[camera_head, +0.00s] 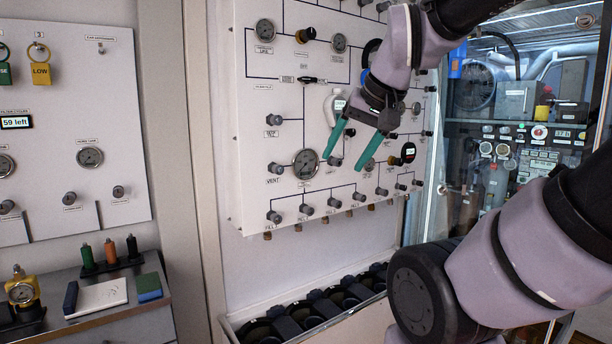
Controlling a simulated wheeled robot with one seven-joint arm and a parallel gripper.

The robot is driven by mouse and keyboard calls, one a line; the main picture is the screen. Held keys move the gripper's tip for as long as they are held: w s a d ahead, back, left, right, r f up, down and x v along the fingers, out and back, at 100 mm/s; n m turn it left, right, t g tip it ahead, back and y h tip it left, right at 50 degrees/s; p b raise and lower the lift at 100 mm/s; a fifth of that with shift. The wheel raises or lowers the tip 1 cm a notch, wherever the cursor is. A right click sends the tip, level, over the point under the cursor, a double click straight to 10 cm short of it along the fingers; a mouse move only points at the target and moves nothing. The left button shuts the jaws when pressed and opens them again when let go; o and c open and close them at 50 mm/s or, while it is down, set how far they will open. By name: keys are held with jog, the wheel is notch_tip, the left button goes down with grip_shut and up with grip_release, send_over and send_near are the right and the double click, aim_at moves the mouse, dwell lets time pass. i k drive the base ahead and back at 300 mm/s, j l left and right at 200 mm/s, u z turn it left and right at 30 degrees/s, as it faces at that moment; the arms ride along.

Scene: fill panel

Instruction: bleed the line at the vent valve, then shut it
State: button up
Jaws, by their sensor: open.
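The vent valve (275,169) is a small grey knob on the left side of the white fill panel (262,100), just above the "VENT" label. A round gauge (305,163) sits to its right. My gripper (348,164) is in front of the panel, right of that gauge, with its two green fingers spread apart and nothing between them. The fingers are apart from the vent valve in the picture. The exact gap between the fingers and the panel cannot be told. My arm hides part of the panel's upper right.
Other knobs and gauges crowd the panel, with a row of fill knobs (307,209) along its bottom. A trough of dark cylinders (310,316) lies below. A shelf (150,268) with small items stands at left. A glass-fronted equipment cabinet (520,110) is at right.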

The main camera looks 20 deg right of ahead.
aim_at(278, 170)
jog(key=j+z, duration=0.3)
jog(key=j, duration=0.35)
jog(key=j+z, duration=0.3)
jog(key=j, duration=0.4)
jog(key=k, duration=0.05)
